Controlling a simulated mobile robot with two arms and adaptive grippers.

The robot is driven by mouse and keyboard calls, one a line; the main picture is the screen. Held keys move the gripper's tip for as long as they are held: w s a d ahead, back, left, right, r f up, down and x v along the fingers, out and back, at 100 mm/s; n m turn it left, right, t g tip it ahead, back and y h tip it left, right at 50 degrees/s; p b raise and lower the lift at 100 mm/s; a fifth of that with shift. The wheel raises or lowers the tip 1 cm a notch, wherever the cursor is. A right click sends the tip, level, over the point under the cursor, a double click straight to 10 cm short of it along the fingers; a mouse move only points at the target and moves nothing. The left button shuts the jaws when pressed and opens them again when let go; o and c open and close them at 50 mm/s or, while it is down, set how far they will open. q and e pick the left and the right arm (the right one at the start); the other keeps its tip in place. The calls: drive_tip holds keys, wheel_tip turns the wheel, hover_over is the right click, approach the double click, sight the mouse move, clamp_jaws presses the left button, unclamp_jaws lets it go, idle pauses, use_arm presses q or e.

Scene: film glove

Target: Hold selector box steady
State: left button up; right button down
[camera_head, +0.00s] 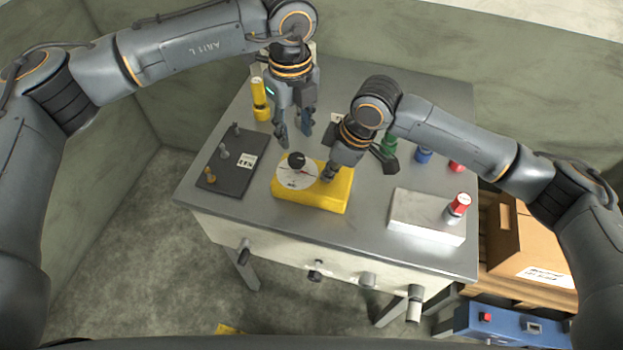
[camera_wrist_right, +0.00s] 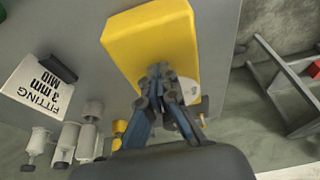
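The selector box (camera_head: 325,196) is a yellow block on the grey metal table, with a round white dial (camera_head: 292,178) and black knob (camera_head: 296,160) on top. In the right wrist view the yellow box (camera_wrist_right: 150,40) fills the upper middle, and its white dial (camera_wrist_right: 188,90) is partly hidden by my fingers. My right gripper (camera_head: 328,178) is at the top of the box, right of the dial. In the wrist view its fingertips (camera_wrist_right: 158,70) are together over the box; contact is hard to tell. My left gripper (camera_head: 293,140) is open and empty, above and behind the knob.
A dark board (camera_head: 232,165) with several pegs lies left of the box. A yellow cylinder (camera_head: 260,98) stands behind it. A pale block (camera_head: 428,214) with a red-capped piece (camera_head: 459,205) is at right. Green (camera_head: 389,143), blue (camera_head: 424,155) and red (camera_head: 456,165) pieces stand behind.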

sight(295, 159)
idle(0.4)
use_arm(q)
drive_tip(key=o, duration=0.4)
drive_tip(key=m, duration=0.2)
drive_tip(key=r+m, duration=0.1)
drive_tip(key=m, duration=0.2)
drive_tip(key=shift+r, duration=0.1)
wheel_tip(295, 159, down, 9)
drive_tip(key=m, duration=1.5)
drive_tip(key=shift+s+a+r+m, duration=0.1)
drive_tip(key=shift+a+m, duration=0.05)
drive_tip(key=shift+m, duration=0.25)
drive_tip(key=c, duration=1.1)
